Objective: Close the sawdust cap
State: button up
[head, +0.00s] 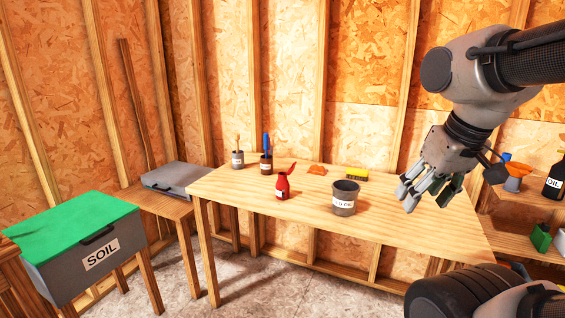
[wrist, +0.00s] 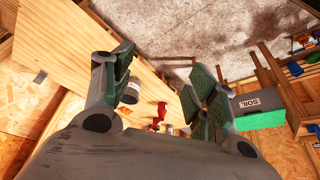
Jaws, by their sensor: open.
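I can read no label saying sawdust, so I cannot tell for sure which thing carries the sawdust cap. A small red bottle (head: 282,190) with a pale label stands upright on the table, and a red piece (head: 290,169) slants up from its top. The bottle also shows small in the wrist view (wrist: 161,112). My gripper (head: 425,193) is open and empty above the table's right part, well apart from the bottle. In the wrist view my gripper (wrist: 160,70) has its fingers spread, with nothing between the pads.
On the wooden table (head: 240,190) stand a dark grey pot (head: 345,190), a yellow brush (head: 357,175), an orange thing (head: 317,169) and two small tool pots. A green-lidded SOIL box (head: 100,262) and a grey box (head: 178,178) are left. Shelves (head: 520,225) stand right.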

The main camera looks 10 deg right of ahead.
aim_at(292, 168)
jog(key=i+j, duration=0.3)
jog(key=i, duration=0.15)
jog(key=i+j, duration=0.25)
jog(key=i, duration=0.15)
jog(key=i+j, duration=0.3)
jog(key=i, duration=0.15)
jog(key=l+z, duration=0.05)
